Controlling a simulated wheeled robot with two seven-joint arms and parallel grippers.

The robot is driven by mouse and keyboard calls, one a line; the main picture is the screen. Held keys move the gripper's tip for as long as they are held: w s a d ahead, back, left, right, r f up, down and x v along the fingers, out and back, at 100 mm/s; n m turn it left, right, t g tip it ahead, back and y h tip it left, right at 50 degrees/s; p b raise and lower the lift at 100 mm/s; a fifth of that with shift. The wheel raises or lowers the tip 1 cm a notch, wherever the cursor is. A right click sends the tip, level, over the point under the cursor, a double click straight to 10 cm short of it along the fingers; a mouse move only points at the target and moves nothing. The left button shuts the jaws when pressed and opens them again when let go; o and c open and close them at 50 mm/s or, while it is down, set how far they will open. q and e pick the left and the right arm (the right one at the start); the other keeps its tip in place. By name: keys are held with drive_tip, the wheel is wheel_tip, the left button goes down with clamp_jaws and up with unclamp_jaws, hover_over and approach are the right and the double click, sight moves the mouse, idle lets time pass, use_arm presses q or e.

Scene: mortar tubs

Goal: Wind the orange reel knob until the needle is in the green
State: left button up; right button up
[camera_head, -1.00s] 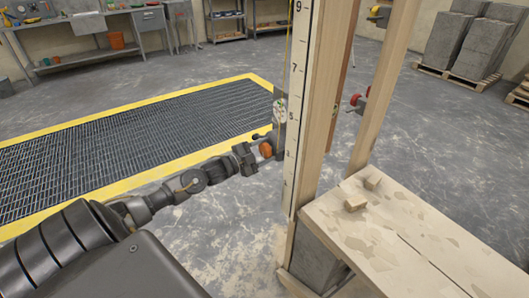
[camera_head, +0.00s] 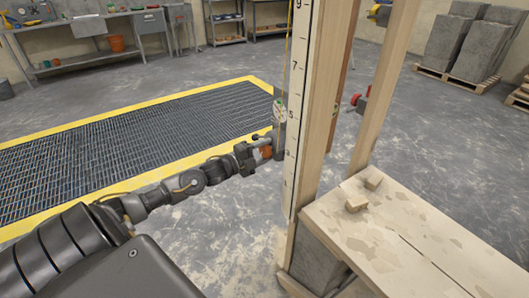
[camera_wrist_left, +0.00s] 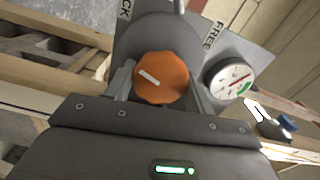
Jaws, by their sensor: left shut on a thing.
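The orange reel knob (camera_wrist_left: 161,78) sits between the fingers of my left gripper (camera_wrist_left: 158,85) in the left wrist view. Its white mark points to the upper left. The gripper is shut on the knob. In the head view the left gripper (camera_head: 258,148) reaches the reel beside the measuring post, and only a little of the knob (camera_head: 266,152) shows. The round white gauge (camera_wrist_left: 229,78) is right of the knob in the wrist view. It has red and green marks at its right side, but I cannot tell exactly where the needle points.
A wooden post with a numbered scale (camera_head: 297,100) stands beside the reel. A plank bench (camera_head: 400,245) with small blocks is at the lower right. A yellow-edged floor grate (camera_head: 130,150) lies at the left. A plate lettered "FREE" (camera_wrist_left: 213,36) is by the gauge.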

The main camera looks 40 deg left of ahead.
use_arm(q)
drive_tip(key=o, duration=1)
drive_tip(key=v, duration=1.1)
